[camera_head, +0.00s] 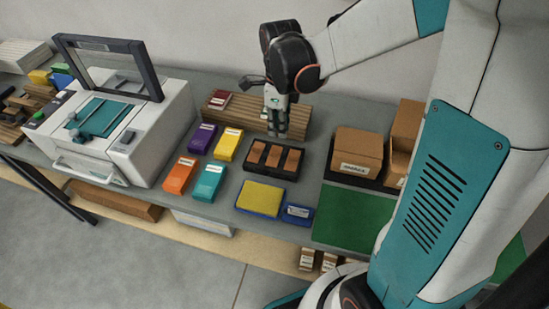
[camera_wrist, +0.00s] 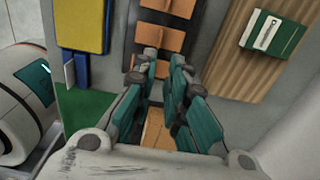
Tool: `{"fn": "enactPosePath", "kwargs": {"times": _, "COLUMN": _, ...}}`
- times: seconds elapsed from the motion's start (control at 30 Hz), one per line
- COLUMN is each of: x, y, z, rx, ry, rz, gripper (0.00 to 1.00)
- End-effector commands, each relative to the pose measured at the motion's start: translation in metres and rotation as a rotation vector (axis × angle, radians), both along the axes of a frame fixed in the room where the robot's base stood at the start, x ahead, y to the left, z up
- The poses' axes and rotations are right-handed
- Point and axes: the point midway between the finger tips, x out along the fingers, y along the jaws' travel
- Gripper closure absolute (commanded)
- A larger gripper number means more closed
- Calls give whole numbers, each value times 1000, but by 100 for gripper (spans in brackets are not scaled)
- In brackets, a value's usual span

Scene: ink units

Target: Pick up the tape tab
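Three orange-brown tabs, which look like the tape tabs, lie in a row in a black tray (camera_head: 269,173) on the bench. The middle tab (camera_head: 273,156) is in plain view between the other two. In the wrist view, tabs (camera_wrist: 160,38) show in the tray (camera_wrist: 130,20), and the lower one is partly hidden by my fingers. My gripper (camera_head: 277,132) points down just behind the tray, in front of the ribbed board. In the wrist view, my gripper (camera_wrist: 164,62) has a gap between its fingertips, with nothing held.
A yellow pad (camera_head: 260,198) and a blue box (camera_head: 297,213) sit in front of the tray. Colored packs, such as a yellow one (camera_head: 228,144), lie left. A ribbed board (camera_head: 297,118) is behind. A cardboard box (camera_head: 357,151) stands right, above a green mat (camera_head: 350,215).

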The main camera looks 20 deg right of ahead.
Motion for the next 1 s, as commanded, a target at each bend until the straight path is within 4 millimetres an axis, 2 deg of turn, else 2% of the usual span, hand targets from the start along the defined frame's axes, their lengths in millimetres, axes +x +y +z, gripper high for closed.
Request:
{"fn": "enactPosePath", "kwargs": {"times": 0.03, "x": 0, "y": 0, "z": -14, "rx": 0, "ry": 0, "rz": 1, "gripper": 87}}
{"fn": "enactPosePath", "kwargs": {"times": 0.2, "x": 0, "y": 0, "z": -40, "rx": 0, "ry": 0, "rz": 2, "gripper": 87}}
{"fn": "enactPosePath", "kwargs": {"times": 0.53, "x": 0, "y": 2, "z": -60, "rx": 0, "ry": 0, "rz": 3, "gripper": 87}}
{"fn": "enactPosePath", "kwargs": {"times": 0.8, "x": -1, "y": 4, "z": -98, "rx": 0, "ry": 0, "rz": 3, "gripper": 87}}
{"fn": "enactPosePath", "kwargs": {"times": 1.0, "x": -1, "y": 4, "z": -103, "rx": 0, "ry": 0, "rz": 3, "gripper": 87}}
